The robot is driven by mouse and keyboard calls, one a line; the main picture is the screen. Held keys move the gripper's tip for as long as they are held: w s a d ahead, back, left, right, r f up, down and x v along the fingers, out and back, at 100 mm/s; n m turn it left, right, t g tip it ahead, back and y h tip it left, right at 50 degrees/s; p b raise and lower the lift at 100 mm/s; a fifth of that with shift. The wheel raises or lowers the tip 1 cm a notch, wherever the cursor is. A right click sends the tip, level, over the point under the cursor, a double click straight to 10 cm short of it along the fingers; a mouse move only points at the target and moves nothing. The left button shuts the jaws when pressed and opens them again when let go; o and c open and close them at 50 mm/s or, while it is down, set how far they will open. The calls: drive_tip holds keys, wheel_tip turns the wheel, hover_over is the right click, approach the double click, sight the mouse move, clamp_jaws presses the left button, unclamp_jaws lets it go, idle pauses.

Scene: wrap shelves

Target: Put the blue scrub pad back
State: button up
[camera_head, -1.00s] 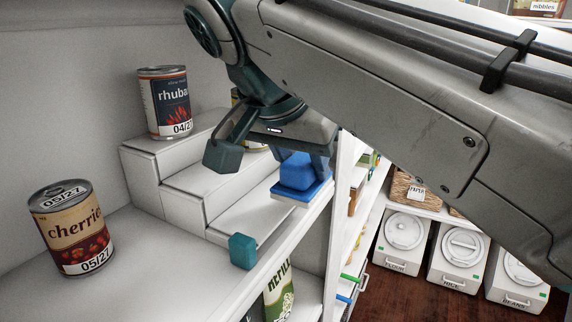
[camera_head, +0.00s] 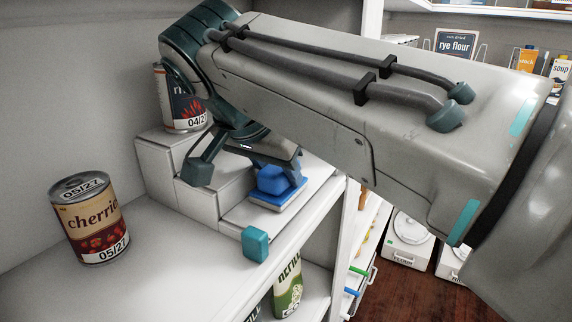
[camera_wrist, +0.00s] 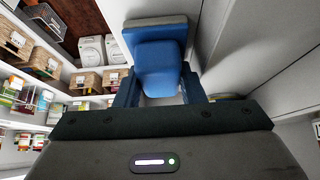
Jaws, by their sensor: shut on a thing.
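The blue scrub pad (camera_head: 276,190) has a blue block-shaped grip on top of a flat blue base with a pale layer underneath. My gripper (camera_head: 273,171) is shut on the pad's grip. The pad is held level, over or on the lowest white step (camera_head: 246,217) of the stepped riser; I cannot tell whether it touches. In the wrist view, the pad (camera_wrist: 158,61) sits between the two blue fingers of my gripper (camera_wrist: 158,88), with its flat base extending beyond them.
A cherries can (camera_head: 90,218) stands on the shelf board at left. A rhubarb can (camera_head: 182,104), partly hidden by my arm, stands on the top step. A teal block (camera_head: 255,244) is at the shelf's front edge. White bins (camera_head: 408,237) stand on the right.

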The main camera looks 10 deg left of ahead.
sight(274, 168)
drive_tip(key=shift+f, duration=0.2)
drive_tip(key=o, duration=0.8)
drive_tip(key=shift+s+a+r, duration=0.1)
drive_tip(key=shift+s+r, duration=0.05)
drive_tip(key=shift+r, duration=0.3)
drive_tip(key=v, duration=0.3)
drive_tip(key=shift+s+a+f, duration=0.1)
drive_tip(key=shift+s+f, duration=0.1)
drive_tip(key=s+a, duration=0.1)
drive_tip(key=s, duration=0.2)
drive_tip(key=s+a, duration=0.1)
drive_tip(key=s, duration=0.3)
drive_tip(key=s+a, duration=0.2)
drive_tip(key=s, duration=0.1)
drive_tip(key=shift+s+a+b, duration=0.1)
drive_tip(key=shift+s+b, duration=0.15)
drive_tip(key=shift+b, duration=0.15)
drive_tip(key=shift+w, duration=0.1)
